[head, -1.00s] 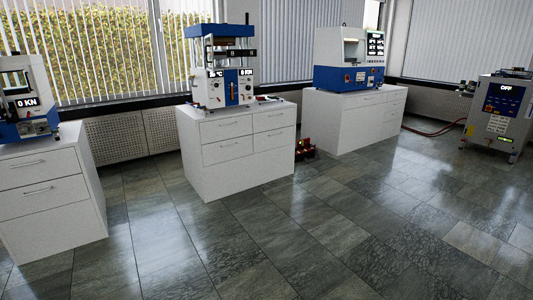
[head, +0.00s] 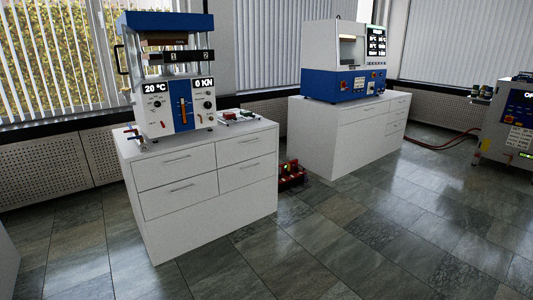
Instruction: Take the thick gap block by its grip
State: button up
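My gripper is not in view. I cannot make out the thick gap block for certain. Several small items (head: 240,117) in red, grey and dark tones lie on the cabinet top to the right of the blue and white press (head: 180,117). They are too small at this distance to tell apart, and no grip can be picked out. The press reads 20 °C and 0 KN, and a dark bar marked 1 and 2 crosses its opening.
The press stands on a white drawer cabinet (head: 205,195). A second white cabinet (head: 335,140) carries a blue and white machine (head: 345,60). A red item (head: 291,174) sits on the floor between them. A grey unit (head: 508,125) stands at the right. The tiled floor (head: 350,240) in front is clear.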

aim_at(228, 115)
jog(key=i, duration=2.35)
jog(key=i+u, duration=0.15)
jog(key=i, duration=0.3)
jog(key=i+l+u, duration=0.15)
jog(key=i, duration=0.35)
jog(key=i+l+u, duration=0.15)
jog(key=i, duration=0.3)
jog(key=i+l+u, duration=0.15)
jog(key=i, duration=0.3)
jog(key=i+l+u, duration=0.7)
jog(key=i+l, duration=0.1)
jog(key=i, duration=0.05)
